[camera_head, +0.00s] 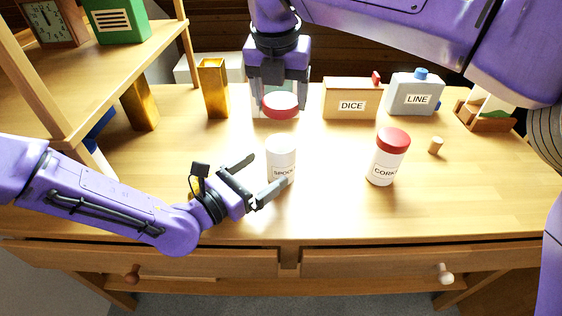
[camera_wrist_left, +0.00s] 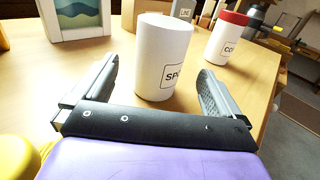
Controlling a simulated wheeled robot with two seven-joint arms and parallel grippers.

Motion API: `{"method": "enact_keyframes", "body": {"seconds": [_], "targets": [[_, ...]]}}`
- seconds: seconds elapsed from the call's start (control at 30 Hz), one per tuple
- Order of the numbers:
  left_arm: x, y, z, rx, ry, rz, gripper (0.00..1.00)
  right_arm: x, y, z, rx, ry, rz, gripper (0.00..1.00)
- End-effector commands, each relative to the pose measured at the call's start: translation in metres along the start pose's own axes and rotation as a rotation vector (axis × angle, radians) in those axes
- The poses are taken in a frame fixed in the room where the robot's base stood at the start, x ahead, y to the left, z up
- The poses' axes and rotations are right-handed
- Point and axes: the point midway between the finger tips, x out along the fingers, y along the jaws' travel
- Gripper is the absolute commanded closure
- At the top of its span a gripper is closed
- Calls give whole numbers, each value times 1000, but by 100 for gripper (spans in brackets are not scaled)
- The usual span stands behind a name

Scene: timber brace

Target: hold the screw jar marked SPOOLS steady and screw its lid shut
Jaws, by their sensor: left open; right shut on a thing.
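The white screw jar marked SPOOLS (camera_head: 281,154) stands upright on the table without a lid on it. It also shows in the left wrist view (camera_wrist_left: 163,55), label partly turned to the right. My left gripper (camera_head: 262,178) is open, its fingers to the left and front of the jar; in the left wrist view the jar stands between and slightly beyond the fingertips, with gaps on both sides. My right gripper (camera_head: 280,84) points down and is shut on the red lid (camera_head: 281,112), held behind the jar and apart from it.
A white jar marked CORKS (camera_head: 383,167) with a red lid stands to the right, near a small cork (camera_head: 436,145). A DICE box (camera_head: 340,88), a LINE container (camera_head: 414,97) and a gold vase (camera_head: 214,90) stand behind. A wooden shelf (camera_head: 80,70) is at left. The front table edge is clear.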

Motion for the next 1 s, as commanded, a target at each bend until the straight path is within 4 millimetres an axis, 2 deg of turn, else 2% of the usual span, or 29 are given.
{"method": "enact_keyframes", "body": {"seconds": [0.17,0.4,0.6,0.97,1.0], "targets": [[7,0,-1,3,2,-1,1,0,0,0,0,0,0,57],[46,0,-1,4,2,-2,1,0,0,0,0,0,0,57],[70,0,0,2,0,0,1,0,0,0,0,0,0,57],[75,0,0,0,0,0,1,0,0,0,0,0,0,57],[75,0,0,0,0,0,14,0,0,0,0,0,0,57]]}}
